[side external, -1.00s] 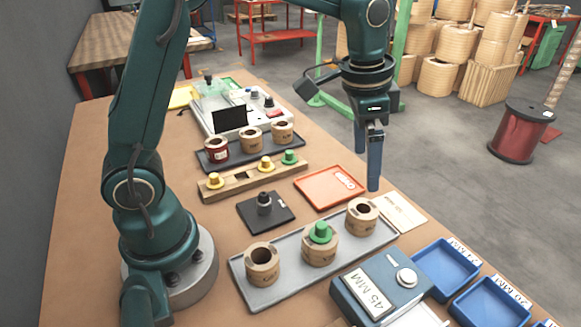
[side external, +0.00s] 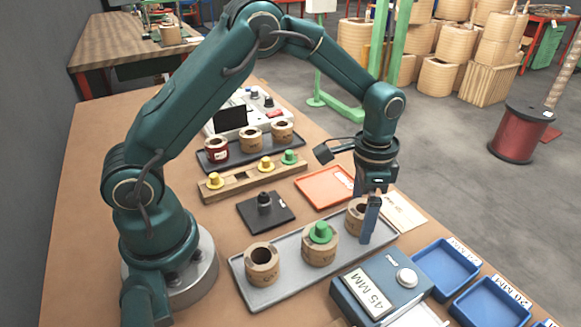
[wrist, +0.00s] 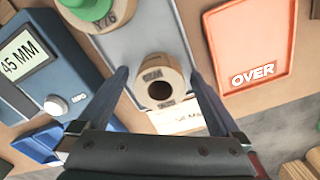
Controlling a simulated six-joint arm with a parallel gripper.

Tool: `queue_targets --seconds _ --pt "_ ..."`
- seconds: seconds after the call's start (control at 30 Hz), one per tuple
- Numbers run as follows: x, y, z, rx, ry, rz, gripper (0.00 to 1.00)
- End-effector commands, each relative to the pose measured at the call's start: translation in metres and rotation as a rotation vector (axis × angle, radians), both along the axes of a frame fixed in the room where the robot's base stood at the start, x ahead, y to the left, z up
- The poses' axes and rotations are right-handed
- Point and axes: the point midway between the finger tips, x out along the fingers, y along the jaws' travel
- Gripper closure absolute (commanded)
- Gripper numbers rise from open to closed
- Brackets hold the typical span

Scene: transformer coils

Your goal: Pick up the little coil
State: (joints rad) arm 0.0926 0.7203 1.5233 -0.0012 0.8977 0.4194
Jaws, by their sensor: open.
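A small tan coil with a dark central hole (side external: 353,219) stands upright at the right end of the near grey tray (side external: 290,284). My gripper (side external: 370,222) is open and points down at this coil, with a finger partly hiding it. In the wrist view the same coil (wrist: 158,98) lies between my two spread fingers (wrist: 160,78), with a gap on each side; contact does not show. On the same tray are a coil with a green plug in its top (side external: 320,250) and another bare tan coil (side external: 262,265) at the left.
A blue gauge box reading 45 MM (side external: 382,285) and blue bins (side external: 445,268) stand in front. The orange OVER tray (side external: 322,188) and a black plate with a post (side external: 266,212) lie behind. A dark tray (side external: 232,162) with several coils stands farther back.

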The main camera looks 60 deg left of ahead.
Motion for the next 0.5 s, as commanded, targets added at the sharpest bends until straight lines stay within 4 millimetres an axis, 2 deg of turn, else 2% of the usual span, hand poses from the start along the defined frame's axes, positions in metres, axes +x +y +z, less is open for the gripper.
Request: queue_targets --seconds 0.1,0.13,0.27,0.3,0.37,0.5 --pt "0.0000 0.0001 0.0002 0.000 0.000 0.000 0.00" --pt "0.0000 0.0001 0.0002 0.000 0.000 0.000 0.04" --pt "0.0001 0.0000 0.0004 0.000 0.000 0.000 0.54" --pt "0.0001 0.0000 0.0004 0.000 0.000 0.000 0.69" --pt "0.0001 0.0000 0.0005 0.000 -0.001 0.000 0.92" --pt "0.0003 -0.0001 0.0007 0.000 -0.001 0.000 0.94"
